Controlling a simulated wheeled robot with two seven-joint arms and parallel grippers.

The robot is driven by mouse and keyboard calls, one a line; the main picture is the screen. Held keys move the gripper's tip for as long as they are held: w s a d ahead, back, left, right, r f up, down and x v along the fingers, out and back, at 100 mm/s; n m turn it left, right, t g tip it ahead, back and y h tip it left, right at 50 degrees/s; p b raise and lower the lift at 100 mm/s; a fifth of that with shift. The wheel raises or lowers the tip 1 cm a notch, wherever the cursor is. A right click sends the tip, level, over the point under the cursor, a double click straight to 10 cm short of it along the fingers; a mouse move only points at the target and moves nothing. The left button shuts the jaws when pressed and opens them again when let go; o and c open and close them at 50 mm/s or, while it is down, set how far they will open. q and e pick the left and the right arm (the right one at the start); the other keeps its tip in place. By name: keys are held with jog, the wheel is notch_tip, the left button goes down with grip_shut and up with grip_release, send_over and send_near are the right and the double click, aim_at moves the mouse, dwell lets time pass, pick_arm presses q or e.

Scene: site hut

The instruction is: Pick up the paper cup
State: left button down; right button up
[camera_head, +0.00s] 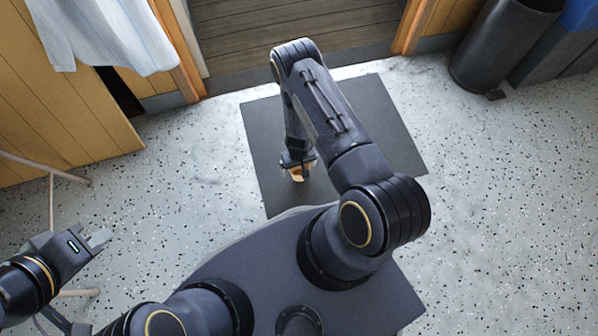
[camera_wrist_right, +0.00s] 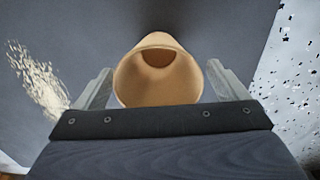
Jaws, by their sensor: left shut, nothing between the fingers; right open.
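The paper cup (camera_wrist_right: 157,82) is tan, and in the right wrist view I look into its round open mouth. In the head view a small part of the cup (camera_head: 297,174) shows at the end of my right arm, mostly hidden by the gripper. My right gripper (camera_wrist_right: 158,85) is open, with one finger on each side of the cup; a narrow gap shows at each side. My right gripper (camera_head: 298,172) points down over the dark mat (camera_head: 385,125). My left gripper (camera_head: 100,238) is shut and empty at the left, away from the cup.
A pale spill of grains (camera_wrist_right: 38,80) lies on the dark surface left of the cup. A black bin (camera_head: 503,45) stands at the back right beside a blue-topped container (camera_head: 580,18). A light cloth (camera_head: 100,35) hangs at the back left. Speckled floor (camera_head: 500,210) at right is clear.

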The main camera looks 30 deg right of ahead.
aim_at(299, 170)
notch_tip(299, 170, down, 3)
jog(key=shift+f+b, duration=0.1)
jog(key=shift+b, duration=0.4)
jog(key=shift+d, duration=0.1)
jog(key=c, duration=1)
